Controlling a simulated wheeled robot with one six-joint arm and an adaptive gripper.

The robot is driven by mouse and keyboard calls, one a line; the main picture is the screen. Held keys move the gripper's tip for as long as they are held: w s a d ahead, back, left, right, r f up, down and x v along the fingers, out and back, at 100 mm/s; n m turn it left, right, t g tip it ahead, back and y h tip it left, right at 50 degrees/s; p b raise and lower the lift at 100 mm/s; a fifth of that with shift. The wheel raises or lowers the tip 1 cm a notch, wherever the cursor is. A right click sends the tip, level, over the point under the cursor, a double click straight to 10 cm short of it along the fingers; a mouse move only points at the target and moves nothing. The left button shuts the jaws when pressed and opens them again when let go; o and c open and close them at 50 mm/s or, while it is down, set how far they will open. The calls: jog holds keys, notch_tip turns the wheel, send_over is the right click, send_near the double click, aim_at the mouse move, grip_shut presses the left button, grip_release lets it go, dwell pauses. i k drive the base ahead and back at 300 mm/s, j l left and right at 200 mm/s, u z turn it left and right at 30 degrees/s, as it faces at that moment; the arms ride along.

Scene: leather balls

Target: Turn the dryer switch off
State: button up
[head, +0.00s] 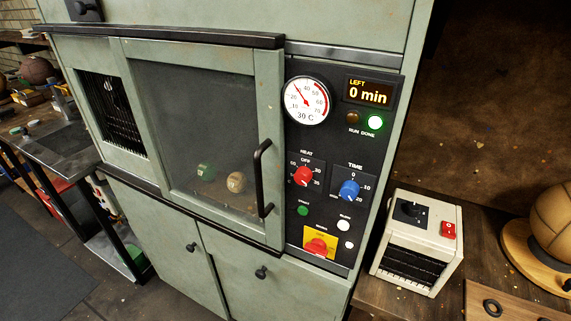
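The dryer (345,292) is a grey-green cabinet with a black control panel on its right side. Low on the panel, a red rotary switch (318,245) sits on a yellow plate; its small lettering is too small to read. Above it are a red heat knob (303,176) and a blue time knob (349,190). The display (369,91) reads "LEFT 0 min" and the green DONE lamp (375,122) is lit. The dial (306,101) is labelled 30 C. My gripper is not in view.
The dryer's glazed door (211,110) looks closed, with a black handle (262,178) standing out left of the panel. A green ball (206,171) and a tan ball (236,182) lie behind the glass. A cream box (418,243) with a red switch stands on the right bench.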

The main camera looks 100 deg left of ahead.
aim_at(316, 247)
jog(key=u, duration=2.1)
